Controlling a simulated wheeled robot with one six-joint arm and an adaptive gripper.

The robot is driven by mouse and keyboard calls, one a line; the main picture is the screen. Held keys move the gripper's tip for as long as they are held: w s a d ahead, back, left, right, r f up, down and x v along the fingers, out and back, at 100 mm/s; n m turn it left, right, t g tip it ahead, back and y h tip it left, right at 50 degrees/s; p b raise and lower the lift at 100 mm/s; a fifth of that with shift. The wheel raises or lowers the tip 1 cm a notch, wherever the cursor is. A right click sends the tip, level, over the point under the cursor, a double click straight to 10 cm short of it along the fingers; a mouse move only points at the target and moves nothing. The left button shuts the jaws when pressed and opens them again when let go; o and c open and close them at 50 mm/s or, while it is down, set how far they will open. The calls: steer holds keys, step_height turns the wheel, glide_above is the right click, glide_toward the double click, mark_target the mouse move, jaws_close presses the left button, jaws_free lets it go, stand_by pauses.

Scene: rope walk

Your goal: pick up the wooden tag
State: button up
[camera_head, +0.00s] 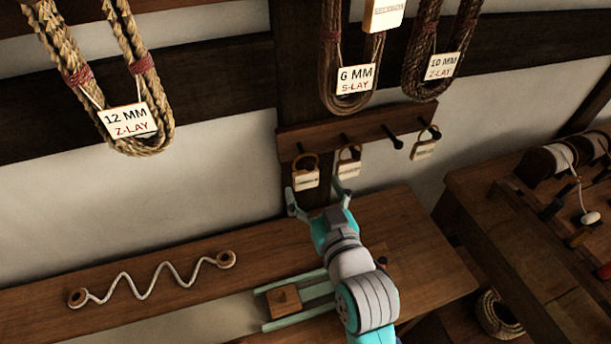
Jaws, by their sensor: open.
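Several small pale wooden tags with loops hang from a dark peg rail (355,127) on the wall. The left tag (305,180) and the middle tag (349,168) hang close together, and the right tag (424,150) hangs apart. Their lettering is too small to read. My gripper (317,194) is open and empty, its two fingers spread just below the left and middle tags. The left finger is near the left tag's lower edge and the right finger near the middle tag's. I cannot tell whether either finger touches a tag.
Rope hanks hang above, with cards reading 12 MM (128,121), 6 MM (355,79) and 10 MM (442,66). Another pale tag (384,15) is at the top. A wavy cord (150,283) lies on the bench (420,255). A second bench (490,200) stands right.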

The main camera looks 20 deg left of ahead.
mark_target(307, 177)
steer(key=shift+f+x, duration=0.15)
steer(key=shift+x, duration=1.2)
steer(key=shift+f+x, duration=0.15)
steer(key=shift+x, duration=1.2)
steer(key=c, duration=1)
